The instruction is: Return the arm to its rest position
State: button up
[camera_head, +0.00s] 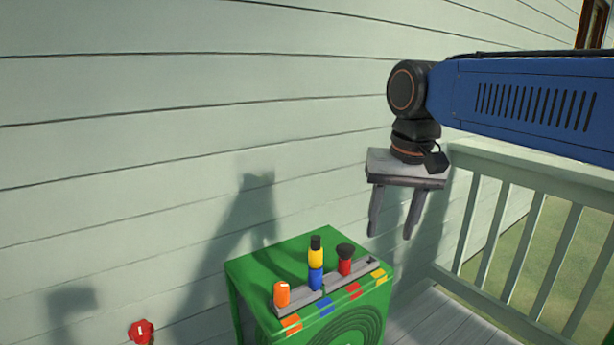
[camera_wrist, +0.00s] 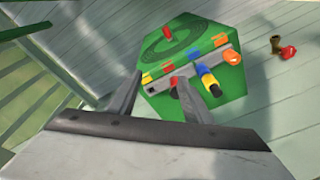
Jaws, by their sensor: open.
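My gripper (camera_head: 392,234) hangs from the blue arm in the head view, fingers pointing down and apart, with nothing between them. It is above and to the right of a green box-like stand (camera_head: 262,267). In the wrist view, my gripper (camera_wrist: 156,100) shows its two fingers spread in front of the green stand (camera_wrist: 225,88). The arm reaches in from the right edge of the head view.
A grey rack (camera_head: 330,294) on the stand holds an orange piece (camera_head: 281,294), a yellow-and-blue piece (camera_head: 316,257) and a red piece (camera_head: 345,266). A red knob-like thing (camera_head: 141,331) is at lower left. A railing (camera_head: 540,175) stands at right, siding behind.

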jog(key=s+d+f+t, duration=0.1)
jog(key=s+d+f, duration=0.5)
jog(key=f, duration=0.3)
jog(key=s+d+f+t, duration=0.2)
jog(key=s+d+f, duration=0.5)
jog(key=f, duration=0.3)
jog(key=shift+s+n+h, duration=0.3)
jog(key=shift+s+n, duration=0.1)
jog(key=shift+s, duration=0.3)
